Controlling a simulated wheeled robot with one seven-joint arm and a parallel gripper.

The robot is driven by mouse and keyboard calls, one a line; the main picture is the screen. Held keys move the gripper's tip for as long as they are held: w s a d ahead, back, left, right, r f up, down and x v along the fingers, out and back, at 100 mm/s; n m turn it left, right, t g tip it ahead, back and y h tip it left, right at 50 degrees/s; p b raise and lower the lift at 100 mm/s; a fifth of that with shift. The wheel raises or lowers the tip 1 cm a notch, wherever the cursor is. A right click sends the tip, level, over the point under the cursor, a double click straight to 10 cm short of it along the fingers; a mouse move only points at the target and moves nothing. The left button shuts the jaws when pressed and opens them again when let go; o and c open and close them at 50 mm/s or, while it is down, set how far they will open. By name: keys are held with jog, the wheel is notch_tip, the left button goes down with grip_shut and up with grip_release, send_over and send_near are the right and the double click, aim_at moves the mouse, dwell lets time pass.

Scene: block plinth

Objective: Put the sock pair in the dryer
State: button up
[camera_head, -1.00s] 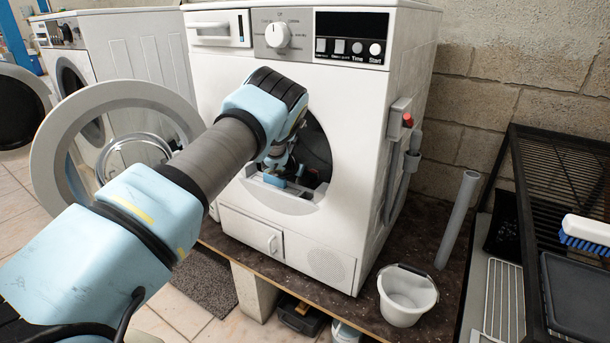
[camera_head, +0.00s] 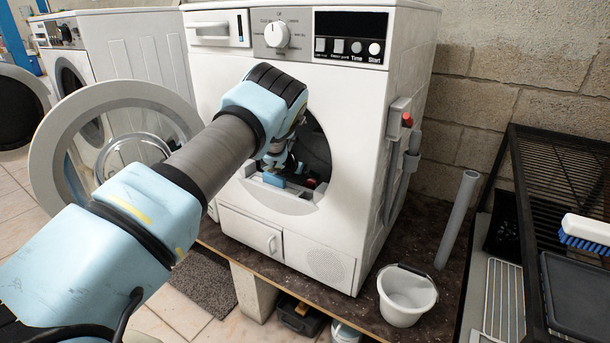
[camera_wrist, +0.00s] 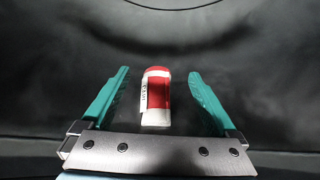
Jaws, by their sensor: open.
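The dryer (camera_head: 340,225) is the white machine in the middle of the head view, with its round door (camera_head: 45,150) swung open to the left. My gripper (camera_wrist: 158,74) is inside the drum (camera_wrist: 275,85), past the door opening. Its teal fingers are spread apart. The sock pair (camera_wrist: 157,97), a red and white bundle with a small printed label, shows between the fingers in the wrist view, with a gap on either side. A small red patch of it (camera_head: 311,183) shows inside the opening in the head view. Whether it touches the drum floor is hard to tell.
A white bucket (camera_head: 406,296) and an upright grey pipe (camera_head: 457,218) stand right of the dryer. A black rack (camera_head: 565,170) with a blue-bristled brush (camera_head: 585,238) is at far right. The opening's rim closely surrounds my wrist.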

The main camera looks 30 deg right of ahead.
notch_tip(320, 180, up, 9)
jog(key=b, duration=0.1)
jog(key=shift+r, duration=0.1)
dwell(0.3)
jog(key=shift+s, duration=0.1)
